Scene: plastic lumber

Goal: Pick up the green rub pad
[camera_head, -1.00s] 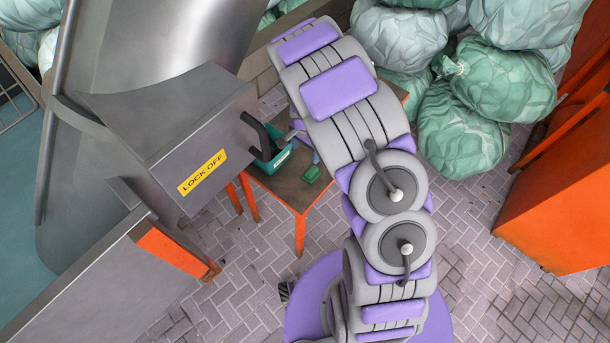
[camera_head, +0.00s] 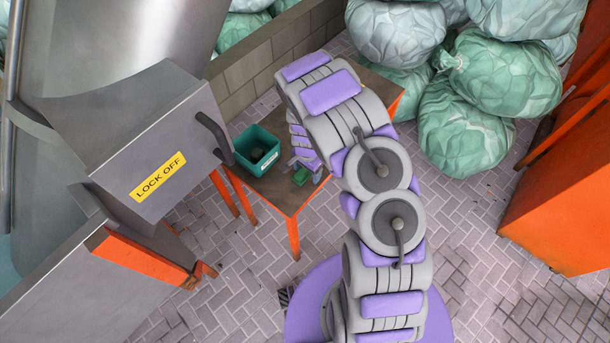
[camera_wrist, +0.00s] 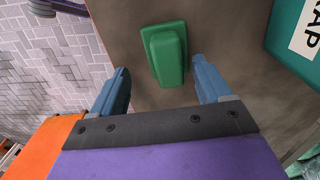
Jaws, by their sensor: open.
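The green rub pad (camera_wrist: 165,52) lies on the brown top of an orange-legged table (camera_wrist: 225,30). In the wrist view it sits between and just beyond the two blue fingertips of my gripper (camera_wrist: 160,82). The fingers are spread apart with nothing held between them. In the head view the pad (camera_head: 301,176) shows as a small green block close to my gripper (camera_head: 310,172), which is partly hidden by my arm.
A teal bin (camera_head: 257,150) stands on the table beside the pad; its labelled side (camera_wrist: 300,45) shows at right in the wrist view. A grey "LOCK OFF" machine (camera_head: 150,150) stands left of the table. Green bags (camera_head: 480,90) are piled behind at right.

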